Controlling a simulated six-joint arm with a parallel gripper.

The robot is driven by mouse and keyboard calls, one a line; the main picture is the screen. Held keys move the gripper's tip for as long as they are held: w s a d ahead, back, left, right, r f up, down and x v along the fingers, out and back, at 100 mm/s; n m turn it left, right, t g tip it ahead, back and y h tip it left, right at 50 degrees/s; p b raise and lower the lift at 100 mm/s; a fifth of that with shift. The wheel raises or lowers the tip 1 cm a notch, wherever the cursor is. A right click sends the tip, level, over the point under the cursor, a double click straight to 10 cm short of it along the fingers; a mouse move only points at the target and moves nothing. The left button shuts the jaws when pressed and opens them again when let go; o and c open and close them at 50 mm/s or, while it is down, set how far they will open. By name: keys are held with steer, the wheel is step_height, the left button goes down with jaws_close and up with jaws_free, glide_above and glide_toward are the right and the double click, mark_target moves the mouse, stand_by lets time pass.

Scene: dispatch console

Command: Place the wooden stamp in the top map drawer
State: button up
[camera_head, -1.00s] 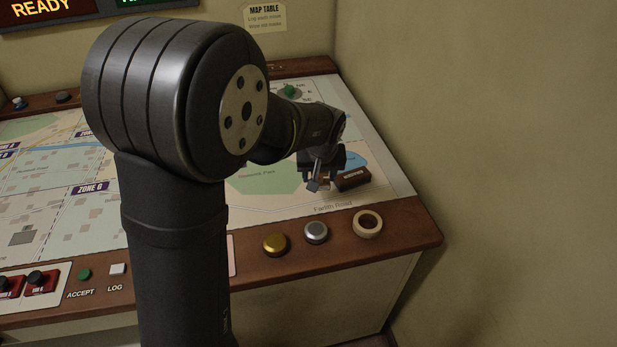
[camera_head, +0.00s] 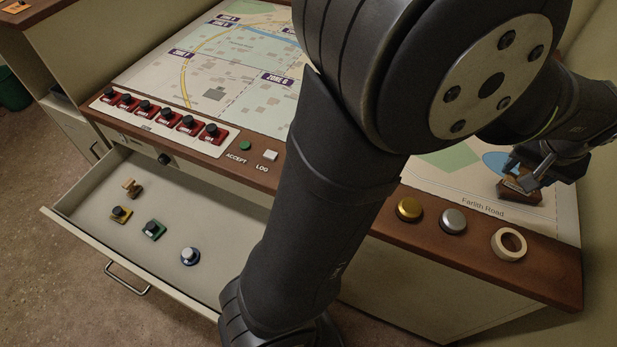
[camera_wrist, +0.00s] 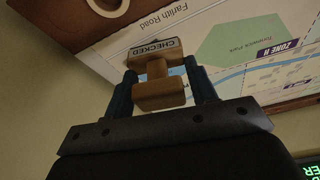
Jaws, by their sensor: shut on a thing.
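The wooden stamp (camera_wrist: 160,92) is held between the two fingers of my gripper (camera_wrist: 162,98) in the wrist view. It has a block at each end of a narrower neck, and a white label reading CHECKED faces the camera. The top map drawer (camera_head: 90,208) is pulled open at the lower left, far from my gripper. My arm hides its right part.
Gold and silver buttons and a tape ring (camera_head: 508,244) line the front ledge.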

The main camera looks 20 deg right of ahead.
steer(key=w+a+r+n+t+y, duration=0.1)
steer(key=w+a+n, duration=0.2)
steer(key=w, duration=1)
steer(key=w+a+n, duration=0.2)
steer(key=w+a, duration=0.1)
steer(key=w, duration=1.1)
steer(key=w+a+n+y, duration=0.2)
steer(key=w+a+n, duration=0.3)
steer(key=w+a, duration=1.65)
steer(key=w+a+n, duration=0.1)
steer(key=w+a, duration=0.2)
steer(key=a, duration=0.4)
steer(key=w+a+n, duration=0.2)
steer(key=w+a, duration=0.2)
steer(key=a, duration=0.3)
steer(key=n+y, duration=0.2)
steer(key=n, duration=0.5)
glide_above(144, 206)
steer(key=s+d, duration=0.1)
steer(key=shift+g, duration=0.3)
step_height(144, 206, down, 43)
steer(key=shift+s+r, duration=0.1)
steer(key=shift+s, duration=0.05)
